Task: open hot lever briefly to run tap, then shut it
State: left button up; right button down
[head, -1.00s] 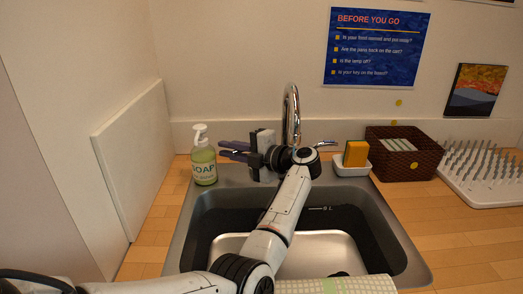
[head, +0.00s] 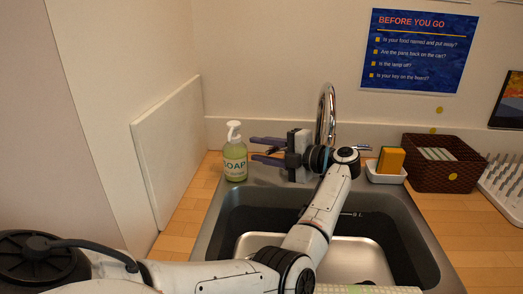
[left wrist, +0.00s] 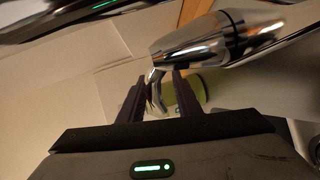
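The chrome tap (head: 326,112) stands behind the sink, its spout arching up. The lever on its right side (head: 362,148) shows as a thin chrome handle. The left lever is hidden behind my gripper in the head view. My left gripper (head: 254,148) is beside the tap, its fingers pointing left, apart, near the soap bottle. In the left wrist view, my gripper's fingers (left wrist: 155,98) stand on either side of the curved end of a chrome lever (left wrist: 190,42). I cannot tell whether they touch it. No running water is visible. My right gripper is not in view.
A green soap bottle (head: 235,158) stands close to the left of my fingers. A yellow sponge in a white dish (head: 386,175), a brown basket (head: 445,172) and a spiked white rack (head: 500,186) are to the right. A checked cloth (head: 335,289) lies at the sink's front.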

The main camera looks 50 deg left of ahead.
aim_at(276, 152)
pick_arm(q)
jog(key=b+v, duration=0.2)
jog(key=v, duration=0.7)
jog(key=shift+w+d+r, duration=0.1)
jog(key=shift+d, duration=0.15)
jog(key=shift+w+d+r, duration=0.1)
jog(key=shift+d, duration=0.25)
